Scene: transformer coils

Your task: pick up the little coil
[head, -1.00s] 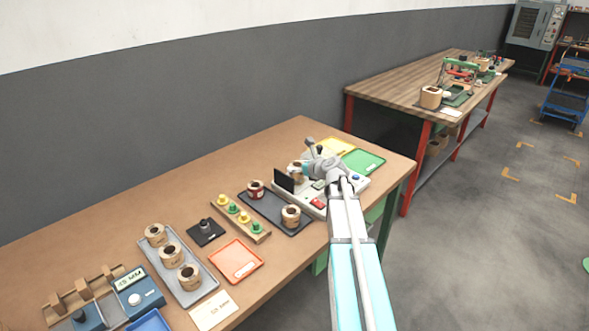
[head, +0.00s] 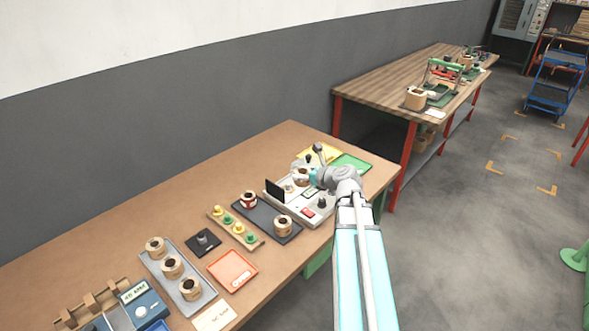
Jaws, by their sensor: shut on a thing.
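My gripper (head: 310,178) is at the end of the arm, above the back of the grey tester (head: 313,219). It is shut on a small tan coil with a dark top (head: 300,175). The fingers are small in this view, and the arm's wrist hides part of the grip. I cannot tell whether the coil touches the tester or hangs just above it. Other coils stand apart: one with a dark red winding (head: 249,199) and a tan one (head: 282,225) on the dark tray (head: 262,221), and three (head: 172,267) on the grey tray at left.
The tester has a dark upright screen (head: 275,191) and a red button. A yellow tray (head: 325,151) and a green tray (head: 352,162) lie behind it. A rack of coloured pegs (head: 234,229) and an orange tray (head: 232,270) are left. The table's back left is bare.

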